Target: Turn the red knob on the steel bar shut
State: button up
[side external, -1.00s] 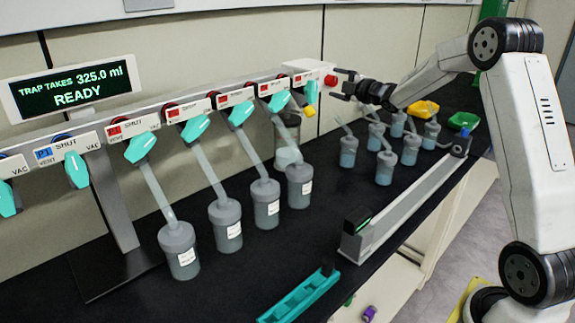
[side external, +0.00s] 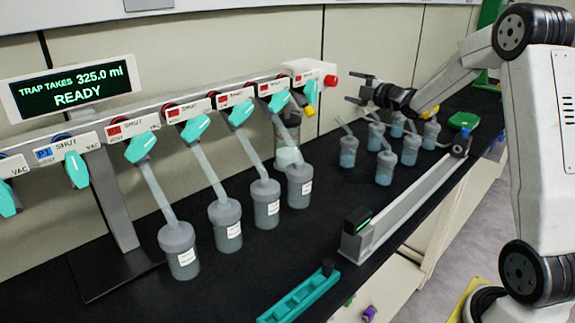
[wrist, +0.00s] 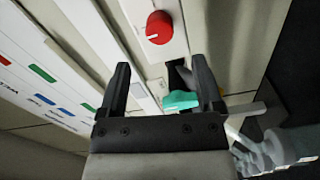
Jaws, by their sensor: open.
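The red knob (side external: 330,81) sits on the right end of the steel bar (side external: 150,109). In the wrist view the red knob (wrist: 159,27) shows at the top, with a small white mark on its face. My gripper (side external: 359,88) is open and empty, to the right of the knob and apart from it. In the wrist view its two fingers (wrist: 158,72) point toward the knob, which lies beyond the fingertips. A teal valve handle (wrist: 180,100) shows between the fingers, farther off.
Several teal valves hang along the bar, with tubes to grey-capped flasks (side external: 225,215) below. More flasks (side external: 385,168) stand under my gripper. A long grey rail (side external: 400,205) and a teal rack (side external: 300,294) lie toward the front. A green tray (side external: 463,121) is at the right.

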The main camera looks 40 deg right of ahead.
jog(key=shift+s, duration=1.15)
jog(key=s+a+f+m+g+h, duration=0.1)
jog(key=s+a+f+m+g, duration=0.2)
jog(key=a+f+m+g, duration=0.25)
jog(key=s+a+f+m+g+h, duration=0.1)
jog(key=s+a+f+m+g, duration=0.1)
jog(key=a+f+m, duration=0.55)
jog(key=s+a+f+m+g+y, duration=0.1)
jog(key=s+a+f+g, duration=0.2)
jog(key=s+a, duration=0.4)
jog(key=s+a+f+m+g+y, duration=0.1)
jog(key=s+a+g, duration=0.4)
jog(key=s, duration=0.5)
notch_tip(320, 180, down, 2)
jog(key=shift+a+f+m, duration=0.15)
jog(key=shift+a+m, duration=0.35)
jog(key=shift+a, duration=0.6)
